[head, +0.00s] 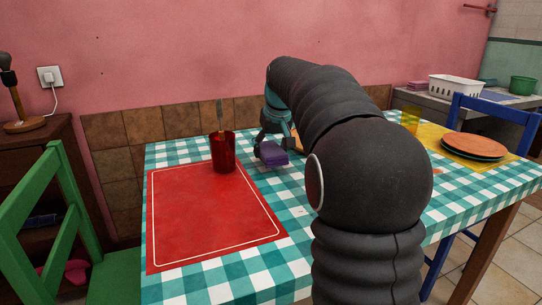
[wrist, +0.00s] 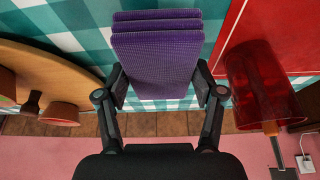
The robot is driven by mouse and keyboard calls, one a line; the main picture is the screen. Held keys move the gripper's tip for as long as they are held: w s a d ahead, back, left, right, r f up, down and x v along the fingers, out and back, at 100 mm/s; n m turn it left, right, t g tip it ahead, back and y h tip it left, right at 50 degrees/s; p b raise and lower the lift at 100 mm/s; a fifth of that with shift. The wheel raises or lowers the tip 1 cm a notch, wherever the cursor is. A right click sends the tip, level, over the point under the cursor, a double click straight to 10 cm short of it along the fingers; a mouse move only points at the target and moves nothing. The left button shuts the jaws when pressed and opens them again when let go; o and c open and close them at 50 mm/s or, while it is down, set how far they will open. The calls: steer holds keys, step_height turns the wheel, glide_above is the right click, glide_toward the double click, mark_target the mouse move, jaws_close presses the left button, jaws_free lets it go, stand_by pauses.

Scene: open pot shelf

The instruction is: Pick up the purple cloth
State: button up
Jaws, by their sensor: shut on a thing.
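The purple cloth (head: 272,154) is folded into a layered block. In the wrist view the cloth (wrist: 157,55) sits between the two fingers of my gripper (wrist: 162,88), which touch its sides. My gripper (head: 270,145) is shut on the cloth over the checked table, just right of the red glass. In the head view a shadow lies on the tablecloth below the cloth, and the cloth looks slightly raised. How high it is I cannot tell.
A red glass (head: 223,152) with something upright in it stands on the red placemat (head: 215,215), close left of my gripper. A round wooden board (wrist: 45,75) with items lies on the other side. A yellow cup (head: 411,122) and stacked plates (head: 473,146) stand farther right.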

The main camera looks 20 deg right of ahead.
steer(key=s+d+r, duration=0.7)
steer(key=s+r, duration=0.1)
steer(key=s, duration=0.1)
steer(key=shift+d, duration=0.25)
